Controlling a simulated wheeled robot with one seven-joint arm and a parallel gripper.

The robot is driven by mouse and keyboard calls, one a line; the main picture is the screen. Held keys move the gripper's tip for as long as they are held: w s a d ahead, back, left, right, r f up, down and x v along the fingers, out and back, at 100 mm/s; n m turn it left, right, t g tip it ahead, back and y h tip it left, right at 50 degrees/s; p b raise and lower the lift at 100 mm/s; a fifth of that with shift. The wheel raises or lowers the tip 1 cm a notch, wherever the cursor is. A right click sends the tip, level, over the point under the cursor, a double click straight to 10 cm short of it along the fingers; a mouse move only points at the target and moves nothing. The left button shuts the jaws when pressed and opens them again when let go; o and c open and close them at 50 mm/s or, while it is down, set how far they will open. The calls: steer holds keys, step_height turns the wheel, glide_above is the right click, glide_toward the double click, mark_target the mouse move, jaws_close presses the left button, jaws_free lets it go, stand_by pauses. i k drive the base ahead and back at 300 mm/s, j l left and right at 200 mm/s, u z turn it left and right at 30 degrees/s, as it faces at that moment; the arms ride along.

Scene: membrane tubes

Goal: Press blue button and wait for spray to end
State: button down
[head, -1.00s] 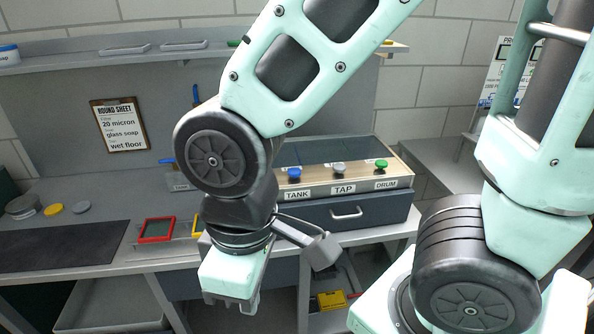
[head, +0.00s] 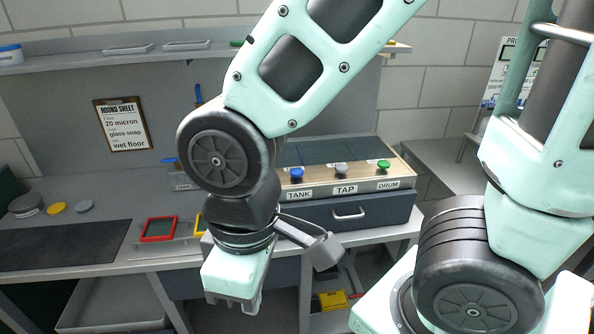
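The blue button (head: 296,173) is a round knob on a wooden-topped control box (head: 408,176), above the label TANK. A grey button (head: 341,169) above TAP and a green button (head: 383,165) above DRUM stand to its right. My gripper (head: 232,304) points down in front of the bench, lower and to the left of the blue button and well apart from it. Its fingers are small and partly hidden, so I cannot tell whether they are open or shut. No spray shows.
A red-framed square (head: 158,229) and a yellow-framed one beside it lie on the bench. A dark mat (head: 62,246) is at the left. A drawer (head: 372,211) sits under the control box. A clipboard (head: 123,125) hangs on the back panel.

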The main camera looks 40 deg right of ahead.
mark_target(296, 173)
steer(key=i+j, duration=0.9)
steer(key=i+z, duration=0.1)
steer(key=z, duration=2.6)
